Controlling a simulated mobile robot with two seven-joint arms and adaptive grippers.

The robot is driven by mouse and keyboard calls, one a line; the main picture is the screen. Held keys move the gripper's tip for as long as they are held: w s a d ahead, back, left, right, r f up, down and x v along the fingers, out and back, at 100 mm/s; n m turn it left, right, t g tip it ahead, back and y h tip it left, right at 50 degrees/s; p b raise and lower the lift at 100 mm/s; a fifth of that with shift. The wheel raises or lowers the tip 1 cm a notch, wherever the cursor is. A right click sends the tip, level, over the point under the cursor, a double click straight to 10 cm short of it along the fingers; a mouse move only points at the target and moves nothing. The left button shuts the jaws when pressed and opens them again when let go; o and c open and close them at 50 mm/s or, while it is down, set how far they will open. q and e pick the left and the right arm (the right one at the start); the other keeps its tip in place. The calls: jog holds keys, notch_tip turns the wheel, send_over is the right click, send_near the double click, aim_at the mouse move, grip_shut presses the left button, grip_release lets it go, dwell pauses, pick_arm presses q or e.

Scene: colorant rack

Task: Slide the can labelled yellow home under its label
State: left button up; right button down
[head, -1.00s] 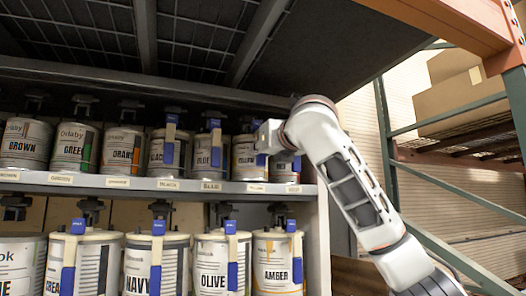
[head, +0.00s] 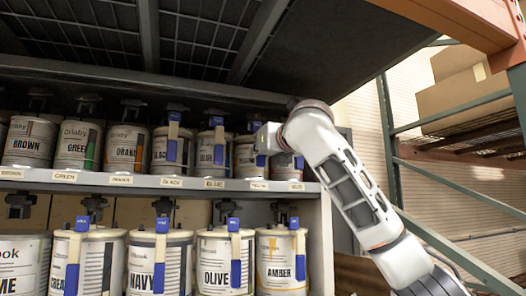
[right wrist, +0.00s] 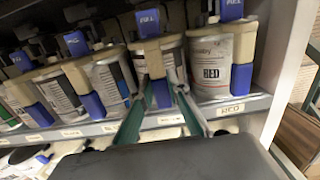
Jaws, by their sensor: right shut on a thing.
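The yellow can (head: 246,160) stands upright on the upper shelf between the blue can (head: 210,152) and the red can (right wrist: 212,70), above the yellow shelf label (head: 259,186). My right wrist hides part of it in the head view. In the right wrist view, the two fingers of my right gripper (right wrist: 161,98) flank the blue-tipped tan handle on the yellow can's front (right wrist: 160,70) and are shut on it. The can's face is mostly hidden there. How deep it sits is hard to tell. My left gripper is not in view.
The shelf front edge (head: 120,183) carries name labels. The black can (head: 168,150), orange can (head: 126,150) and others stand to the left. A lower row includes the amber can (head: 281,262). The shelf's side panel (head: 319,240) is close on the right.

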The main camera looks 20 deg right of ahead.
jog(key=shift+r, duration=0.15)
jog(key=c, duration=1.9)
grip_release()
jog(key=shift+w+f, duration=0.1)
jog(key=shift+f, duration=0.15)
jog(key=s, duration=1.2)
jog(key=shift+s+a+f, duration=0.1)
jog(key=shift+a, duration=0.25)
